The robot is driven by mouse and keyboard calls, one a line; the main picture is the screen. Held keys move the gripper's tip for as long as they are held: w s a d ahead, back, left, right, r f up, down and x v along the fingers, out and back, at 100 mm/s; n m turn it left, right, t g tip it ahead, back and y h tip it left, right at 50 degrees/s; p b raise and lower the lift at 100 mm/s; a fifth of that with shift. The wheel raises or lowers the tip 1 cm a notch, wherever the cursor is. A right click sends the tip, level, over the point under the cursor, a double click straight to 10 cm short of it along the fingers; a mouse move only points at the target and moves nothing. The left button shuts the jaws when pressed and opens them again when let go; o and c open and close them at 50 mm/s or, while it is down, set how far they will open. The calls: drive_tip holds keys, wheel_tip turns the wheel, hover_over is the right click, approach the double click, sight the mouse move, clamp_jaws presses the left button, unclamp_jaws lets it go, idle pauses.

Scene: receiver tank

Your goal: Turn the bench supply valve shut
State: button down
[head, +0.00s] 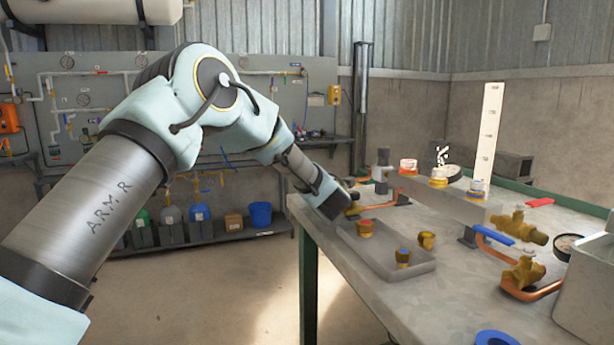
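On the bench (470,290) at the right stands brass valve work on copper pipe. One brass valve body (520,228) has a blue lever (494,235) near it, and a red lever (540,202) lies just behind. A second brass body (524,272) sits on the copper pipe in front. I cannot tell which of these is the bench supply valve. My gripper (345,203) is over the bench's left corner, well left of these valves. A small brass piece shows right at its tip. The fingers are too small and dark to show whether they are open or holding it.
A grey tray (385,265) with several brass fittings lies between my gripper and the valves. A pressure gauge (568,247) and a grey box (588,300) stand at the right. A blue ring (497,338) lies in front.

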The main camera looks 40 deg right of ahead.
drive_tip(key=shift+f, duration=0.1)
drive_tip(key=c, duration=1)
unclamp_jaws()
drive_tip(key=shift+o, duration=0.2)
